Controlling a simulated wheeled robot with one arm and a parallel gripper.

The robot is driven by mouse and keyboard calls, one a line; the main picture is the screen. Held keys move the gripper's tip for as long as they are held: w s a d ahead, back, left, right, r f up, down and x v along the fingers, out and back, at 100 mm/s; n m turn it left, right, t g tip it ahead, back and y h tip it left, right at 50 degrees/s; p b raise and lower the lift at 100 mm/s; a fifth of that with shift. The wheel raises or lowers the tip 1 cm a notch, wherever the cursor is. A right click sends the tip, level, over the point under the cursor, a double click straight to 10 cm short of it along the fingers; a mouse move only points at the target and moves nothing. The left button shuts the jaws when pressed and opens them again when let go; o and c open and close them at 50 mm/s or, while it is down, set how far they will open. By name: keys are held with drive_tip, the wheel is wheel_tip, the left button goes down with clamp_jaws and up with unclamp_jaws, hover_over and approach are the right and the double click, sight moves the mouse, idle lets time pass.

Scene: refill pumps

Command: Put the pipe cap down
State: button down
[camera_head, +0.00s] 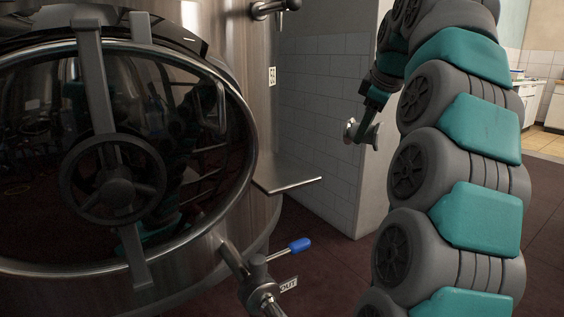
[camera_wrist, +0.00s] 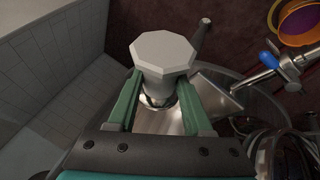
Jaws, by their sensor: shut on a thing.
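The pipe cap (camera_wrist: 163,53) is pale grey metal with an eight-sided end, and fills the middle of the wrist view. My gripper (camera_wrist: 160,86) has its two green fingers shut on the cap's narrower body, one on each side. In the head view the cap (camera_head: 350,130) is a small silver piece in my gripper (camera_head: 364,122), in front of the tiled wall and held in the air. My fingers hide part of it. A flat metal shelf (camera_head: 286,186) sticks out from the tank's side, lower and to the left of the cap. It also shows in the wrist view (camera_wrist: 215,92).
A large steel tank (camera_head: 228,120) with a round, wheel-locked door fills the left. Its outlet valve has a blue handle (camera_head: 299,245), below the shelf. A tiled wall (camera_head: 320,110) stands behind. An orange and purple bucket (camera_wrist: 298,22) is on the dark floor.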

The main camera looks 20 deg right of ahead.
drive_tip(key=w+a+p, duration=0.1)
drive_tip(key=w+a, duration=0.3)
drive_tip(key=a, duration=0.4)
drive_tip(key=w+a, duration=0.5)
drive_tip(key=a, duration=0.3)
drive_tip(key=shift+s+a+f+p, duration=0.1)
drive_tip(key=shift+a+f+p, duration=0.05)
drive_tip(key=shift+f, duration=1.45)
drive_tip(key=shift+s+a+f+p, duration=0.1)
drive_tip(key=shift+f+p, duration=0.05)
drive_tip(key=shift+f, duration=1.4)
drive_tip(key=shift+w+a+f, duration=0.15)
drive_tip(key=shift+f, duration=0.2)
drive_tip(key=shift+f, duration=0.2)
drive_tip(key=shift+c, duration=1.6)
unclamp_jaws()
drive_tip(key=shift+r, duration=0.15)
